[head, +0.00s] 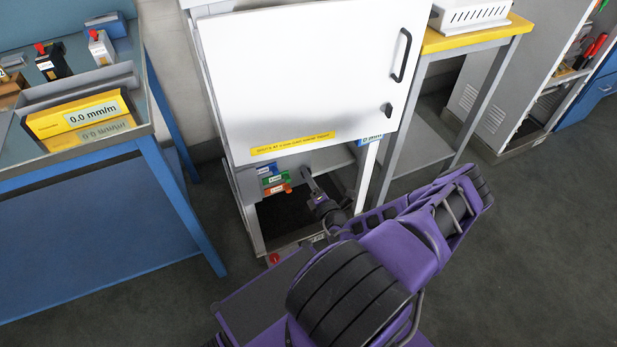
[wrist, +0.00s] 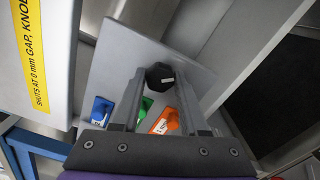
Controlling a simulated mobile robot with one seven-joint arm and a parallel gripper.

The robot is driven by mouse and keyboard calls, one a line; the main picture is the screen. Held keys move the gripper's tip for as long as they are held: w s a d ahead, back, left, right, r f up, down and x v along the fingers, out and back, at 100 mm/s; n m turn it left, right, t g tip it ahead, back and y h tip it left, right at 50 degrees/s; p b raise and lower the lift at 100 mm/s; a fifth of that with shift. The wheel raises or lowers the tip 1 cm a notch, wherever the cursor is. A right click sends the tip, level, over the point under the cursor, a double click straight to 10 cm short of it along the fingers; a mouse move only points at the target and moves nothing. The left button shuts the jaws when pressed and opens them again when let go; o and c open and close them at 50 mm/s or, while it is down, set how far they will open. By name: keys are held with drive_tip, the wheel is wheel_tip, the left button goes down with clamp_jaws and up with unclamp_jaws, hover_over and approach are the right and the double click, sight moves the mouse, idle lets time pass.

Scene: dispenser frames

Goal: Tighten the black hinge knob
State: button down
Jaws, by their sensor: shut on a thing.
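The black hinge knob (wrist: 160,76) sits on a grey panel below the white door, in the wrist view. My gripper (wrist: 161,82) has one finger on each side of it and is shut on it. In the head view my gripper (head: 309,182) reaches under the door into the frame's lower opening; the knob cannot be made out there. The white door (head: 300,75) has a black handle, a small black latch and a yellow label (head: 292,143) along its lower edge, which also shows in the wrist view (wrist: 35,55).
Blue, green and orange tags (head: 275,180) are on the panel close to my fingers. A blue bench (head: 165,170) with a yellow level reading 0.0 mm/m (head: 80,113) stands left. A yellow-edged table (head: 478,38) stands right. Dark floor (head: 540,230) is clear at the right.

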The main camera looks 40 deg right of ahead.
drive_tip(key=shift+m, duration=3.6)
drive_tip(key=shift+c, duration=2.2)
unclamp_jaws()
drive_tip(key=p+v, duration=0.1)
drive_tip(key=v, duration=1.6)
drive_tip(key=shift+s, duration=0.3)
